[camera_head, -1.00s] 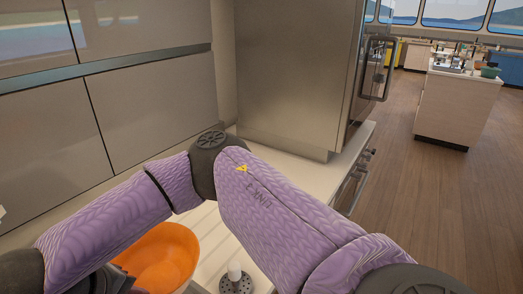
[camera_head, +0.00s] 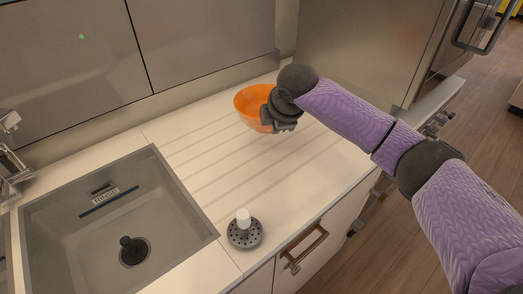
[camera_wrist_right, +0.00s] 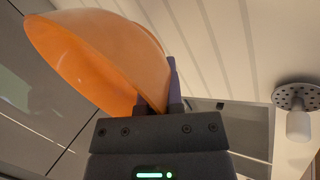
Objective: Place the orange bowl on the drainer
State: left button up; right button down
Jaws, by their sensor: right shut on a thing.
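The orange bowl (camera_head: 250,101) is at the far end of the drainer (camera_head: 215,165), the grooved part of the white counter right of the sink. My right gripper (camera_head: 273,114) is shut on the bowl's right side. The bowl looks nearly upright in the head view; I cannot tell whether its base touches the grooves. In the right wrist view the bowl (camera_wrist_right: 105,58) fills the upper left, with its wall at the fingers of my right gripper (camera_wrist_right: 172,85). My left gripper is out of view.
A grey sink (camera_head: 70,205) with a dark drain plug lies to the left, with a tap (camera_head: 10,160) behind it. A round perforated strainer with a white knob (camera_head: 244,232) stands near the front edge. A steel appliance (camera_head: 360,45) stands behind right. The drainer's middle is clear.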

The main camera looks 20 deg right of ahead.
aim_at(276, 159)
jog(key=shift+w+d+f+n, duration=0.3)
jog(key=shift+d+f+n, duration=0.1)
jog(key=shift+d+f, duration=0.45)
notch_tip(276, 159, down, 9)
jog(key=b, duration=0.3)
jog(key=shift+r, duration=0.2)
jog(key=c, duration=0.8)
grip_release()
jog(key=shift+f, duration=0.1)
jog(key=p+v, duration=0.4)
jog(key=v, duration=0.8)
jog(key=shift+d+p, duration=0.25)
jog(key=shift+p, duration=0.1)
jog(key=shift+s, duration=0.1)
